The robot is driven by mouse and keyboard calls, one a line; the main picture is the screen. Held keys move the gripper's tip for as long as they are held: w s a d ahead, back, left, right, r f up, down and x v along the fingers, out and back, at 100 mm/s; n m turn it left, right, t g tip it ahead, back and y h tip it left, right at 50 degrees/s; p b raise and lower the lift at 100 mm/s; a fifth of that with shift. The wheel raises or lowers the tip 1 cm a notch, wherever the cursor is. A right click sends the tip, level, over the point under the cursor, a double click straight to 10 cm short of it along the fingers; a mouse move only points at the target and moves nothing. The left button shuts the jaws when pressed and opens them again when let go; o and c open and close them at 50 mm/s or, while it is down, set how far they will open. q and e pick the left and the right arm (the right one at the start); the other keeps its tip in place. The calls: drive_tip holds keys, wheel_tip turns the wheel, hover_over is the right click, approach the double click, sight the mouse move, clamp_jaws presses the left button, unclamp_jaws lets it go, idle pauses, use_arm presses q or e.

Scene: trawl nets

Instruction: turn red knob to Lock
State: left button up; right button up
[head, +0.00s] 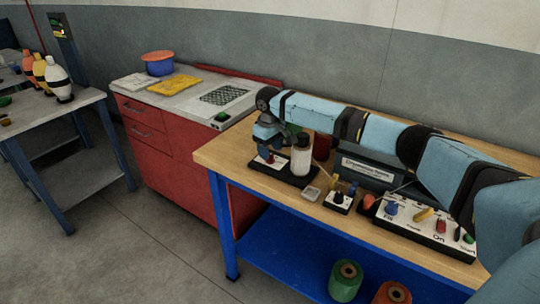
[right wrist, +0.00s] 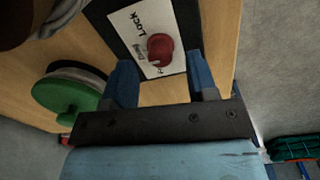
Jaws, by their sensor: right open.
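The red knob (right wrist: 160,48) sits on a white label plate (right wrist: 125,22) with a black border. The plate reads "LOCK" beside the knob, and a second smaller word is partly hidden by it. In the head view the knob (head: 270,158) shows small on its panel near the left end of the wooden workbench (head: 228,152). My right gripper (head: 268,150) is over the panel with its fingers pointing down. In the right wrist view the two blue fingers of the right gripper (right wrist: 160,66) are apart, one on each side of the knob. My left gripper is not in view.
A green round object (right wrist: 66,96) is near the left finger.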

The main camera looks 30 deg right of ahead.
drive_tip(key=shift+f, duration=1.05)
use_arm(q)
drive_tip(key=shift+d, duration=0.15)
use_arm(e)
drive_tip(key=c, duration=0.9)
drive_tip(key=m+p, duration=0.1)
drive_tip(key=p, duration=0.1)
drive_tip(key=shift+r+p, duration=0.3)
drive_tip(key=shift+c, duration=0.2)
drive_tip(key=m+p, duration=0.8)
drive_tip(key=p, duration=0.6)
drive_tip(key=shift+p, duration=0.35)
drive_tip(key=shift+f+m+p, duration=0.15)
drive_tip(key=shift+m+p, duration=0.8)
drive_tip(key=shift+m, duration=0.05)
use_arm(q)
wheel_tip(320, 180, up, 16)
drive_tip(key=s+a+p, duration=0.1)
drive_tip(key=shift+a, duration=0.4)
use_arm(e)
drive_tip(key=shift+f+m, duration=0.1)
drive_tip(key=shift+m, duration=0.5)
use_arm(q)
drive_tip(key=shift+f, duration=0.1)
